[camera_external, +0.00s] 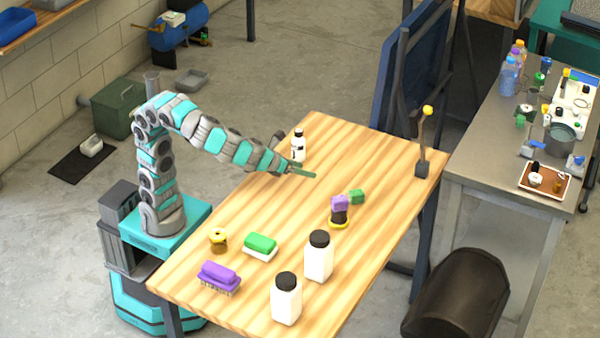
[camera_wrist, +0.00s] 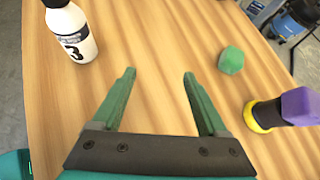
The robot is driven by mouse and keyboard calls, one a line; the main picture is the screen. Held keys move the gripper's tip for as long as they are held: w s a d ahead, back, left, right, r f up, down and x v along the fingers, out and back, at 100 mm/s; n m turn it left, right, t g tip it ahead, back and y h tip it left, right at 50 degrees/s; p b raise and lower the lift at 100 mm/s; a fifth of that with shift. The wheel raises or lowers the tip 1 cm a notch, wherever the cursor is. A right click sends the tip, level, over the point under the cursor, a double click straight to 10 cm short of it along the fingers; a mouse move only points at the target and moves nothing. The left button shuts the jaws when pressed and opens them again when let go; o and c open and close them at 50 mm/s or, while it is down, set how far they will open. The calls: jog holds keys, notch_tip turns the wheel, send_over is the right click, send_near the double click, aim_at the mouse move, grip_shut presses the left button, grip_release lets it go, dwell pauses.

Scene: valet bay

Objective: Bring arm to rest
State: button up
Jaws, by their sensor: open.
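My gripper (camera_external: 303,173) reaches out over the wooden table (camera_external: 250,205) at the end of my extended arm. In the wrist view my gripper (camera_wrist: 158,75) is open, with two green fingers apart and only bare wood between them. A white bottle with a black cap and a 3 on its label (camera_wrist: 73,38) stands to the left of the fingers; it also shows in the external view (camera_external: 298,146), close behind the gripper. A green block (camera_wrist: 231,60) lies to the right of the fingers, apart from them.
A dark item with a purple block on top and a yellow base (camera_wrist: 290,108) stands beside the green block. Nearer are two white jars (camera_external: 319,257) (camera_external: 286,299), a green brush (camera_external: 260,246), a purple brush (camera_external: 219,277) and a yellow-topped piece (camera_external: 218,239). A stand (camera_external: 423,165) rises at the right edge.

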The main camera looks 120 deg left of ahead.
jog(key=s+a+f+n+g, duration=0.2)
jog(key=s+a+n+g, duration=0.15)
jog(key=s, duration=0.85)
jog(key=s+a+f+n+g, duration=0.25)
jog(key=s+n, duration=0.25)
jog(key=s, duration=0.6)
jog(key=s+d+f+n+g+h, duration=0.1)
jog(key=s+d+f+n+h, duration=0.8)
jog(key=s+d+f+n, duration=0.4)
jog(key=d+f, duration=0.2)
jog(key=d, duration=0.1)
jog(key=shift+d+f+b, duration=0.3)
jog(key=shift+f+b, duration=0.05)
jog(key=shift+b, duration=0.05)
